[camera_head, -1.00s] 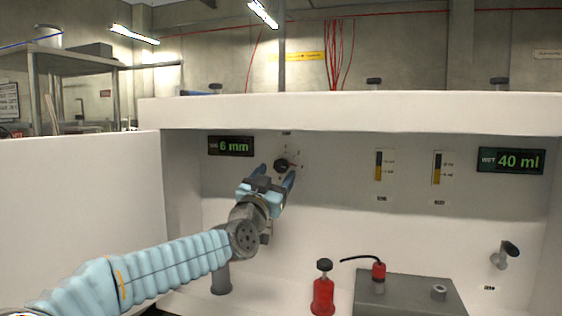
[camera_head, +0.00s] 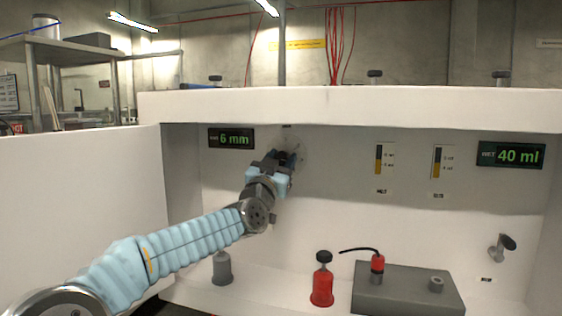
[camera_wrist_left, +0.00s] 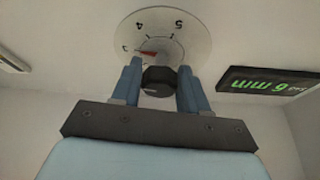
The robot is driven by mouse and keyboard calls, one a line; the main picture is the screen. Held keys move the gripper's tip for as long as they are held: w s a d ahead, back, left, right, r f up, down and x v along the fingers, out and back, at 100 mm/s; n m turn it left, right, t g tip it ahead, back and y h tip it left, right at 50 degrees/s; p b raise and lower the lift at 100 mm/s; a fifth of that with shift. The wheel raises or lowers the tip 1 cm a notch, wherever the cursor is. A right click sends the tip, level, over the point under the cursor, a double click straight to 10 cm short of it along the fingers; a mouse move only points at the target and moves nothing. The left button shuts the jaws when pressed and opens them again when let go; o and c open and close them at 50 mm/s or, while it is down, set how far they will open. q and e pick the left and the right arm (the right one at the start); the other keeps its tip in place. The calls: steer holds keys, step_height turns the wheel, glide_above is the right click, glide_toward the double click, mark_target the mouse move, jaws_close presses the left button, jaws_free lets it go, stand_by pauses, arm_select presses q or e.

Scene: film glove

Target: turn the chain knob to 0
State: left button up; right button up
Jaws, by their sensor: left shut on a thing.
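The knob (camera_wrist_left: 158,80) is a dark, round grip on a pale round dial (camera_wrist_left: 195,35) on the back wall. The wrist view shows the numerals 4 and 5 and another mark at the left, with a red pointer near that left mark. My left gripper (camera_wrist_left: 160,72) is shut on the knob, a blue finger on each side. In the head view, my left gripper (camera_head: 288,158) hides the knob and most of the dial (camera_head: 302,148). Beside the dial, a display (camera_head: 232,139) reads 6 mm in green. My right gripper is not in view.
A second display (camera_head: 511,155) reads 40 ml at the right. Two level gauges (camera_head: 379,160) hang between. A white ledge (camera_head: 350,107) runs above.

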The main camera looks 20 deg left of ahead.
arm_select(q)
steer(key=shift+n, duration=0.4)
steer(key=n+y, duration=0.3)
steer(key=n, duration=0.2)
steer(key=shift+d, duration=0.15)
steer(key=n+y, duration=0.2)
steer(key=n, duration=0.2)
steer(key=shift+p, duration=0.4)
steer(key=n+g+y+p, duration=0.1)
steer(key=n, duration=0.2)
steer(key=shift+r+n+y, duration=0.15)
steer(key=shift+n+y, duration=0.15)
steer(key=shift+y, duration=0.1)
steer(key=n+g+y+p, duration=0.1)
steer(key=n, duration=0.2)
steer(key=n+g+p, duration=0.1)
steer(key=n+p, duration=0.1)
steer(key=n, duration=0.1)
steer(key=shift+d+r+n+y, duration=0.1)
steer(key=shift+n+y, duration=0.3)
steer(key=n+g+p, duration=0.1)
steer(key=n+p, duration=0.1)
steer(key=n, duration=0.1)
steer(key=shift+n+g, duration=0.4)
steer(key=shift+n+g+p, duration=0.3)
steer(key=shift+n+p, duration=0.25)
steer(key=shift+n, duration=0.15)
